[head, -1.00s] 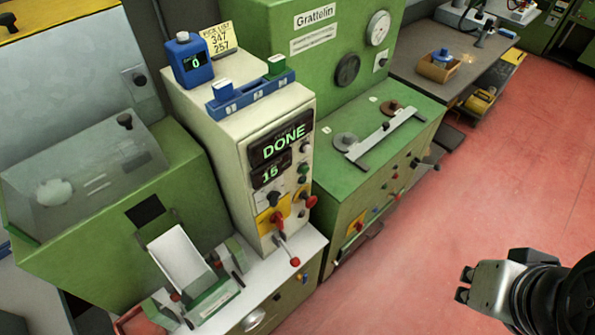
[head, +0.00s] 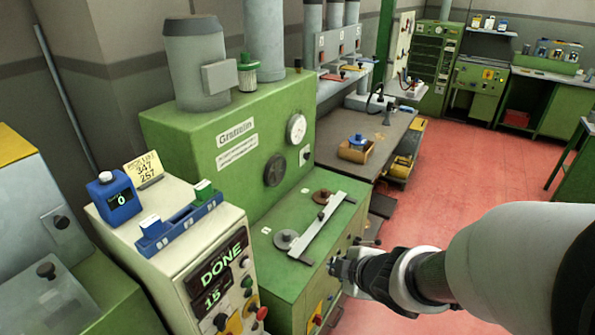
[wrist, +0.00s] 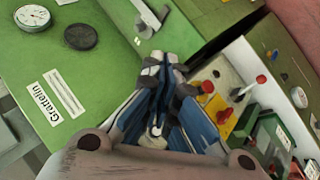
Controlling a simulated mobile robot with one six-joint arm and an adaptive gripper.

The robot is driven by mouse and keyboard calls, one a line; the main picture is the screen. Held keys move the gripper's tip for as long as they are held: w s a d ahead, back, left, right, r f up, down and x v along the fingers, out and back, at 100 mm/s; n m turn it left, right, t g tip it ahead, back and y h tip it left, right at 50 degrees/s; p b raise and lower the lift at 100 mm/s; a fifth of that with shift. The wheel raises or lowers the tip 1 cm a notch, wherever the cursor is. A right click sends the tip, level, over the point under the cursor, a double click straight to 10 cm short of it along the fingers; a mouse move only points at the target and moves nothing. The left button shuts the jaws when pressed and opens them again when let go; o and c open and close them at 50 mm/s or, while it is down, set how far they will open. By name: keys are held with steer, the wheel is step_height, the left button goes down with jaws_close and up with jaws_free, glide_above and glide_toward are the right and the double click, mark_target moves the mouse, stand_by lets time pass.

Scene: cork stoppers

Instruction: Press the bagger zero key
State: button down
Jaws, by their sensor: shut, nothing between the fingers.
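The cream bagger cabinet (head: 178,250) stands at the lower left in the head view. Its display (head: 216,268) reads "DONE", with "15" below. Small buttons and knobs (head: 247,283) run down the panel's right side. I cannot tell which one is the zero key. My gripper (head: 338,268) is shut and empty, in front of the green Grattelin machine and to the right of the bagger panel. In the wrist view the closed fingers (wrist: 163,75) show in the middle. A red knob (wrist: 223,116) on a yellow plate (wrist: 217,102) shows right of them.
The green Grattelin machine (head: 227,170) stands beside the bagger, with a metal bar (head: 318,226) on its top. A blue device (head: 114,200) showing "0" and a blue rack (head: 178,225) sit on the bagger. The red floor (head: 465,155) to the right is largely clear.

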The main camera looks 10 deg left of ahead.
mark_target(247, 264)
steer(key=s+a+f+n+g+y, duration=0.2)
steer(key=s+a+f+n+y, duration=0.1)
steer(key=a, duration=0.5)
steer(key=shift+s+a+f+n+g, duration=0.3)
steer(key=shift+f+n, duration=0.4)
steer(key=shift+n, duration=0.2)
steer(key=shift+d, duration=0.1)
steer(key=w+a, duration=0.3)
steer(key=a, duration=0.5)
steer(key=shift+w, duration=0.2)
steer(key=shift+a+p, duration=0.15)
steer(key=shift+p, duration=0.15)
steer(key=shift+w+a, duration=0.15)
steer(key=shift+a, duration=0.15)
steer(key=shift+w+a, duration=0.15)
steer(key=shift+a, duration=0.25)
stand_by(0.6)
steer(key=shift+d, duration=0.2)
steer(key=shift+s+d, duration=0.3)
steer(key=shift+d, duration=0.3)
